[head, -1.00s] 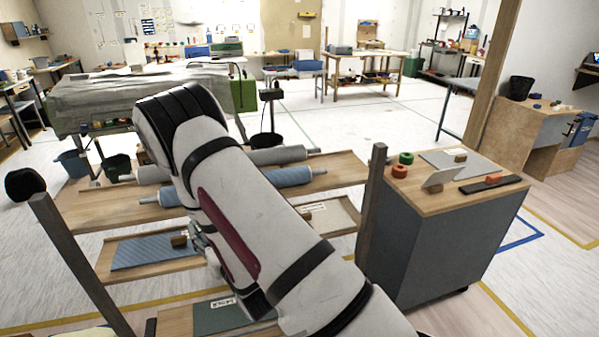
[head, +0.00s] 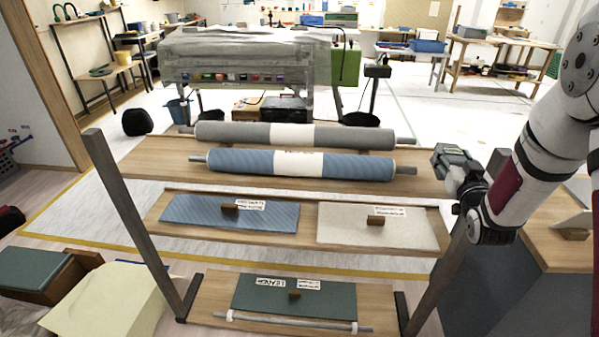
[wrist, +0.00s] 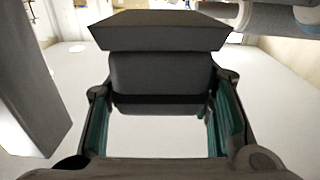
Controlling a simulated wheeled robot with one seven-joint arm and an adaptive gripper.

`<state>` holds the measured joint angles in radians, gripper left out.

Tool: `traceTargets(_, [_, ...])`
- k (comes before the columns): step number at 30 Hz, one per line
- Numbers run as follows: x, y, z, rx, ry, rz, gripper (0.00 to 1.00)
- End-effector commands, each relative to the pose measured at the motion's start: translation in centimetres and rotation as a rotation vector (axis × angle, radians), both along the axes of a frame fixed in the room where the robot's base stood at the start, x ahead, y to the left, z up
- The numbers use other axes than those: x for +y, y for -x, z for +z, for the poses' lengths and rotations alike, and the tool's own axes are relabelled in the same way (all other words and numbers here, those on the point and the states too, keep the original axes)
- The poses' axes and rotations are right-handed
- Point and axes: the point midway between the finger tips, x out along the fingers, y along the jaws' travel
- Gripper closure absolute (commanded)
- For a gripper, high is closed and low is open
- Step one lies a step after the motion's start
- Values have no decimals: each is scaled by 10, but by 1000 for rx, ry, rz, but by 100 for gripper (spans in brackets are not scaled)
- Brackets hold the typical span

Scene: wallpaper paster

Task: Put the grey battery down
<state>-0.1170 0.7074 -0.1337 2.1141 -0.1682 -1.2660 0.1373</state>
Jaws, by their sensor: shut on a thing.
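The grey battery (wrist: 160,75) is a dark grey block with a wider top part in the wrist view. It sits between the two teal-padded fingers of my gripper (wrist: 162,118), which is shut on it. In the head view my gripper (head: 462,186) is at the right, beside the upper right end of the rack, with the battery (head: 453,160) held in the air. The fingers and part of the battery are hard to make out there.
A wooden rack (head: 120,158) holds a grey roll (head: 240,133), a blue roll (head: 235,162) and sample sheets. Its right post (head: 437,275) stands close below my gripper; a grey post (wrist: 30,85) is near in the wrist view. A grey cabinet (head: 520,285) stands at the right.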

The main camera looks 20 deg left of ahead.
Motion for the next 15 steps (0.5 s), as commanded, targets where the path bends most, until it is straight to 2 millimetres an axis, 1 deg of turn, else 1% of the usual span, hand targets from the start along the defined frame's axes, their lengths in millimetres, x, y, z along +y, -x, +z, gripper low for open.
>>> traceTargets(1, [3, -17, 6, -13, 0, 15, 85])
traceTargets(3, [6, -32, 17, -12, 0, 31, 85])
traceTargets(6, [8, -46, 31, -9, 0, 46, 85])
traceTargets(10, [10, -55, 42, -6, 0, 57, 85])
traceTargets(15, [10, -58, 47, -2, 0, 60, 85])
